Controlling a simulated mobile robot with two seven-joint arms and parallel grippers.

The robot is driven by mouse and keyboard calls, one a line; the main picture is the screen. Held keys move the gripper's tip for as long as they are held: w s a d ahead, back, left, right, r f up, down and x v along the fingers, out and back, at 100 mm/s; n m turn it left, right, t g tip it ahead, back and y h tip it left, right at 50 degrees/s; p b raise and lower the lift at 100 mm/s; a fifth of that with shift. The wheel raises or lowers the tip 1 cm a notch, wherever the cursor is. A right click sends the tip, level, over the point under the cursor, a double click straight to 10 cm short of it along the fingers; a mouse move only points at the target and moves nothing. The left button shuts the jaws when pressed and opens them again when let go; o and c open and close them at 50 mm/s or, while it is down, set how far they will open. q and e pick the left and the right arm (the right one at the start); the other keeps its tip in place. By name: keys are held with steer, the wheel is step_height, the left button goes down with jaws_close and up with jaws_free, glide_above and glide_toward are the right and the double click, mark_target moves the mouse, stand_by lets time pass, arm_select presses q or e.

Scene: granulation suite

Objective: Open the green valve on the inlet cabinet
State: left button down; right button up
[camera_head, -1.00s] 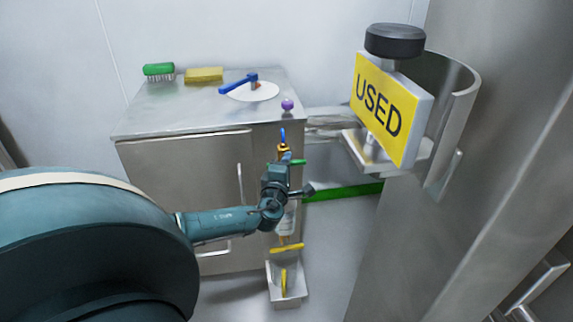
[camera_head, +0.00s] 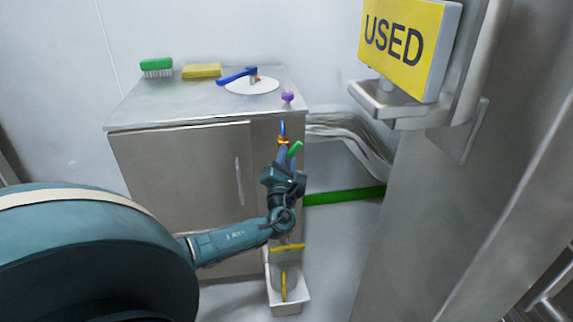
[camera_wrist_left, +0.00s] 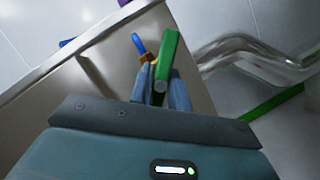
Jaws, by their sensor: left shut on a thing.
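The inlet cabinet (camera_head: 180,175) is a grey metal cabinet at left centre of the head view. The green valve handle (camera_head: 296,149) is on its right front side and points up and to the right. It also shows close up in the wrist view (camera_wrist_left: 169,50), running upward from between the fingers. My left gripper (camera_head: 285,157) is shut on the green handle; its two fingers (camera_wrist_left: 164,88) lie either side of it in the wrist view. The valve body is hidden behind the gripper. My right gripper is not in view.
A small blue handle with an orange base (camera_head: 283,132) sits just above the green one. On the cabinet top are a green brush (camera_head: 156,66), yellow sponge (camera_head: 201,71), blue lever (camera_head: 238,76) and purple knob (camera_head: 288,96). A yellow USED sign (camera_head: 398,40) stands at right.

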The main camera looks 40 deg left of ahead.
arm_select(q)
steer(key=n, duration=0.1)
steer(key=n+y+b, duration=0.1)
steer(key=n+b, duration=0.1)
steer(key=n, duration=0.1)
steer(key=shift+f+g+y, duration=0.25)
steer(key=shift+g+y, duration=0.15)
steer(key=n+g+y+b, duration=0.1)
steer(key=n+y+b, duration=0.1)
steer(key=n, duration=0.2)
steer(key=shift+n, duration=0.3)
steer(key=shift+r+n+g+y+b, duration=0.2)
steer(key=shift+n+g+y+b, duration=0.45)
steer(key=shift+n, duration=0.95)
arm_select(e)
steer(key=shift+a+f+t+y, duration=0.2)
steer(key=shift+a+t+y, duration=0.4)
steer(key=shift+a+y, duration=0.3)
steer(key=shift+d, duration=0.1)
arm_select(q)
steer(key=shift+g, duration=0.25)
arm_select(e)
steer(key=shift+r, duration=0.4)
arm_select(q)
steer(key=c, duration=1.3)
jaws_free()
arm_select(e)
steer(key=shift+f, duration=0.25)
